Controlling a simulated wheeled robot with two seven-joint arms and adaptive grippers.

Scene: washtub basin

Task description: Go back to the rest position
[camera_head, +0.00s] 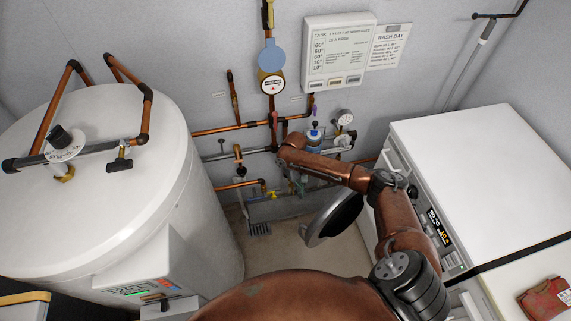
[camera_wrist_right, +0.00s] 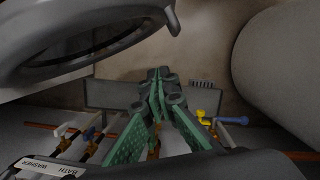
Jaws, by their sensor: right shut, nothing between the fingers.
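My right arm reaches in from the lower right of the head view, over the gap between the white tank and the washing machine. Its gripper (camera_head: 302,185) hangs low near the pipes on the back wall, small and partly hidden by the wrist. In the right wrist view the green-padded fingers (camera_wrist_right: 160,82) come together at the tips, with nothing held between them. The grey basin (camera_head: 285,207) is below and behind the gripper. My left gripper is not in view.
The white tank (camera_head: 110,200) stands left. The white washing machine (camera_head: 480,170) stands right, its round door (camera_head: 334,218) open into the gap. Copper pipes and a gauge (camera_head: 344,117) line the wall. A yellow tap (camera_wrist_right: 204,120) shows near the fingers. A red pouch (camera_head: 545,300) lies lower right.

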